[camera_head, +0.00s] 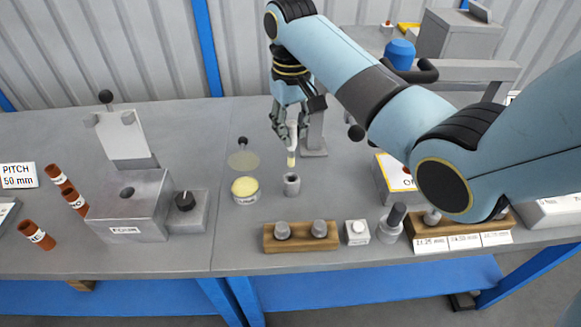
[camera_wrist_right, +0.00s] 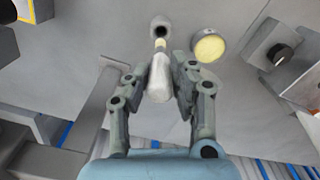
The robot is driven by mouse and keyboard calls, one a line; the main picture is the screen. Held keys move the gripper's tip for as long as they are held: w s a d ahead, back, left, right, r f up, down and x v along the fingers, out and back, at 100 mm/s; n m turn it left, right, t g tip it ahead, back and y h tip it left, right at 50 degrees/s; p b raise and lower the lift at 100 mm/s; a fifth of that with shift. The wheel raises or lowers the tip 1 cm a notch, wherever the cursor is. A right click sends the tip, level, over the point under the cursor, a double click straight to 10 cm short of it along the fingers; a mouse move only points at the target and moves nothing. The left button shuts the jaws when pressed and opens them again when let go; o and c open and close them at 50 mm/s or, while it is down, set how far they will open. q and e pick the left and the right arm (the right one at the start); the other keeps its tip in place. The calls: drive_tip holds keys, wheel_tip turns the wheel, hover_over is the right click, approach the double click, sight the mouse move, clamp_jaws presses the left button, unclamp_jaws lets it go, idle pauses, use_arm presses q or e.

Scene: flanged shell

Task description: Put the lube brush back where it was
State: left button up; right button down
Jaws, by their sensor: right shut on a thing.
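The lube brush (camera_head: 292,150) has a white handle and a yellowish tip that points down. My right gripper (camera_head: 290,130) is shut on its handle and holds it roughly upright above a small grey cup (camera_head: 292,184). The tip appears a little above the cup's opening, apart from it. In the right wrist view the brush (camera_wrist_right: 160,75) sits between the fingers of my right gripper (camera_wrist_right: 172,88), with the round dark opening of the cup (camera_wrist_right: 161,27) just beyond its tip. My left gripper is not in view.
A tub of yellow lube (camera_head: 245,190) stands left of the cup. A wooden block with two grey knobs (camera_head: 300,237) lies in front. A metal fixture (camera_head: 130,205) stands left, near several red-brown cylinders (camera_head: 75,203). A grey post (camera_head: 315,140) stands close behind the gripper.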

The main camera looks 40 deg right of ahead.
sight(292, 161)
wheel_tip(292, 161, down, 4)
drive_tip(key=shift+s+f, duration=0.1)
drive_tip(key=shift+f, duration=0.1)
wheel_tip(292, 161, down, 4)
drive_tip(key=shift+f, duration=0.3)
drive_tip(key=c, duration=1.1)
unclamp_jaws()
drive_tip(key=shift+c, duration=0.2)
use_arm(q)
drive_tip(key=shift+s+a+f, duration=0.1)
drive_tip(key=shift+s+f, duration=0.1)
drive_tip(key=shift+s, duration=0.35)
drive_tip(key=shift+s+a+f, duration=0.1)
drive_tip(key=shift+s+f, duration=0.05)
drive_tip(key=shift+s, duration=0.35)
use_arm(e)
wheel_tip(292, 161, up, 12)
drive_tip(key=shift+a+r, duration=0.1)
drive_tip(key=shift+r, duration=0.05)
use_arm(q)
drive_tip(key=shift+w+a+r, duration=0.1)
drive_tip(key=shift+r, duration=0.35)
